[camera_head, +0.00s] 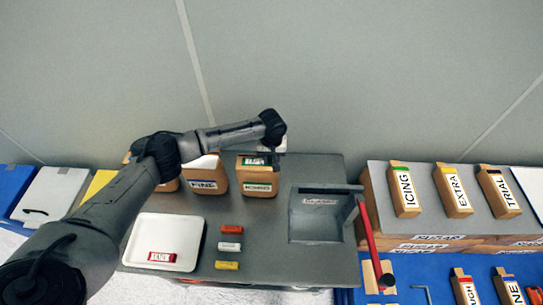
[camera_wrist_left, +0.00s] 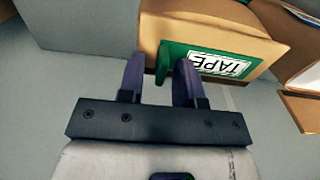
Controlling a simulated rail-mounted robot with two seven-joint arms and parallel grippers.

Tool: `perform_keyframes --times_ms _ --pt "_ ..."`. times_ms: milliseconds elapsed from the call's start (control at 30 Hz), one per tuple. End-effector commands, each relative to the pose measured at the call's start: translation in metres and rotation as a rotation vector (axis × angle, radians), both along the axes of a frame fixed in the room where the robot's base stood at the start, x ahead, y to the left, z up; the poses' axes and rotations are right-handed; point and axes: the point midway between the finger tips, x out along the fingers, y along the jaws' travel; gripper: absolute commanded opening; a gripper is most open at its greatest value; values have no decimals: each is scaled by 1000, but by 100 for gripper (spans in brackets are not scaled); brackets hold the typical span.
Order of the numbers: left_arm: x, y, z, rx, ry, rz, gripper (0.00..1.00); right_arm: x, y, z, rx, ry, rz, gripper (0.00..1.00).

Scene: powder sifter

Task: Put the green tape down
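My left gripper (camera_head: 272,148) is over the back of this box. In the wrist view its two dark purple fingers (camera_wrist_left: 160,72) stand apart, with a gap between them. The right-hand finger overlaps the left end of the tape; I cannot tell whether it touches. My right gripper is not in view.
Red (camera_head: 232,229), white (camera_head: 229,246) and orange (camera_head: 227,265) pieces lie on the grey table (camera_head: 280,265). A white tray (camera_head: 150,232) holds a red piece (camera_head: 162,257). A grey sifter bin (camera_head: 317,218) and red handle (camera_head: 368,235) stand right. Labelled boxes (camera_head: 405,190) stand farther right.

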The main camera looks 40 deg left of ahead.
Motion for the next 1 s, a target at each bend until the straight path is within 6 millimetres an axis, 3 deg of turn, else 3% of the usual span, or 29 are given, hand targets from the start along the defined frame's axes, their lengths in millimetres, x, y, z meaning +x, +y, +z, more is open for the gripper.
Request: perform_keyframes --times_ms 367,800,1000 --pt "0 0 10 0 -1 -1 33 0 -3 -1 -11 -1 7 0" --pt "1 0 86 -1 -3 -1 33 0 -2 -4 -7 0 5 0" --pt "1 0 111 0 -1 1 33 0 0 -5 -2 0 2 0"
